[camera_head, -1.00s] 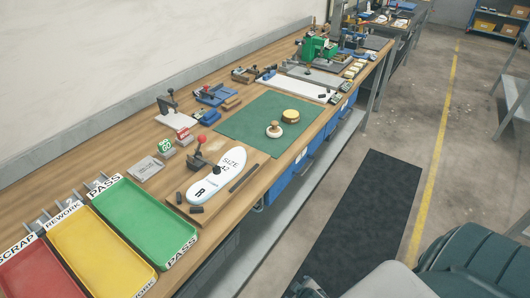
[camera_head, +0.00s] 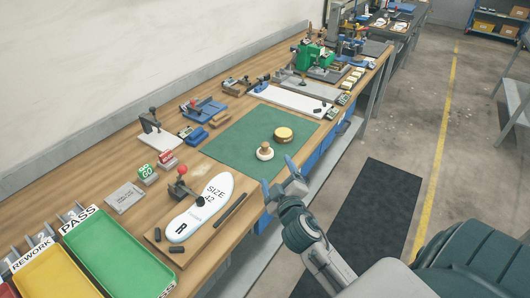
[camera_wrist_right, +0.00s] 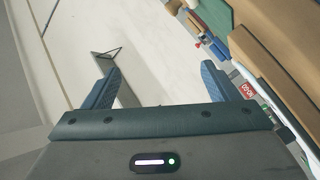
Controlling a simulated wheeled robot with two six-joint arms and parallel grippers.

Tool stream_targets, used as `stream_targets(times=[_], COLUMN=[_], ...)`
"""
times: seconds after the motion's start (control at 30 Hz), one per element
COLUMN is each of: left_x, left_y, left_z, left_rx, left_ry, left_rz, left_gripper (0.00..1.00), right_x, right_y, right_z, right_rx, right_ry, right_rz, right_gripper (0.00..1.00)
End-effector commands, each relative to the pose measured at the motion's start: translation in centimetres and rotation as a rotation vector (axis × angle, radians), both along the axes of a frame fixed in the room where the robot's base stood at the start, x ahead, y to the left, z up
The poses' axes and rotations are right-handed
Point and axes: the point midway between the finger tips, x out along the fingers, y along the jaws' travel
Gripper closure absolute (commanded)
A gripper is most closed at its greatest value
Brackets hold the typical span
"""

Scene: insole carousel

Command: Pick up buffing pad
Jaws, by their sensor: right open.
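The buffing pad, a white disc with a wooden knob (camera_head: 265,151), lies knob up on the green mat (camera_head: 235,148). A round yellow-topped piece (camera_head: 283,134) sits just behind it on the same mat. My right gripper (camera_head: 277,174) is open and empty beside the front edge of the bench, a little nearer than the pad and apart from it. Its two blue fingers also show spread in the right wrist view (camera_wrist_right: 158,80), with nothing between them; the pad is not seen there. My left gripper is not in view.
A white insole marked SIZE 42 (camera_head: 202,209) lies on a wooden board with a red-knobbed clamp left of the gripper. Green (camera_head: 120,254) and yellow (camera_head: 50,272) trays stand at the near left. Fixtures line the back. The mat around the pad is mostly clear.

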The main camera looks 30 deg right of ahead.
Motion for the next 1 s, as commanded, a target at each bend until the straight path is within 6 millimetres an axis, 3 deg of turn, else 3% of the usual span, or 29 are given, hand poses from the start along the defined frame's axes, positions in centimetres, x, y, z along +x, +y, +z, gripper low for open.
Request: stream_targets(times=[0.17, 0.33, 0.47, 0.6, 0.67, 0.77, 0.9, 1.0], left_x=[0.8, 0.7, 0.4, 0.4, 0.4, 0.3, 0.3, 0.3], left_y=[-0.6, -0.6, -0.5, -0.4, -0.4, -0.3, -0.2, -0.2], left_z=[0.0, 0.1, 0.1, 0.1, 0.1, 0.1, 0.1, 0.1], left_rx=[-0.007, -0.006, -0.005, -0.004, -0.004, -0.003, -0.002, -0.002], left_ry=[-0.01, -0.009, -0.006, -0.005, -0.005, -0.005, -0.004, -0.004], left_rz=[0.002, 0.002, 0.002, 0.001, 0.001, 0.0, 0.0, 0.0], left_gripper=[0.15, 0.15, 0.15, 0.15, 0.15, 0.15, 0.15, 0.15], right_x=[3.7, 7.2, 9.6, 12.1, 13.2, 14.8, 15.8, 15.5], right_y=[2.2, 7.2, 11.1, 12.6, 12.0, 9.4, 3.3, -1.0], right_z=[6.0, 11.1, 11.6, 9.1, 7.6, 5.1, 3.1, 3.0], right_rx=[-0.282, -0.702, -1.061, -1.417, -1.553, -1.737, -1.871, -1.881], right_ry=[-0.201, -0.376, -0.403, -0.293, -0.199, 0.022, 0.41, 0.674], right_rz=[0.143, 0.382, 0.603, 0.848, 0.952, 1.113, 1.293, 1.374], right_gripper=[0.19, 0.19, 0.19, 0.19, 0.19, 0.19, 0.19, 0.19])
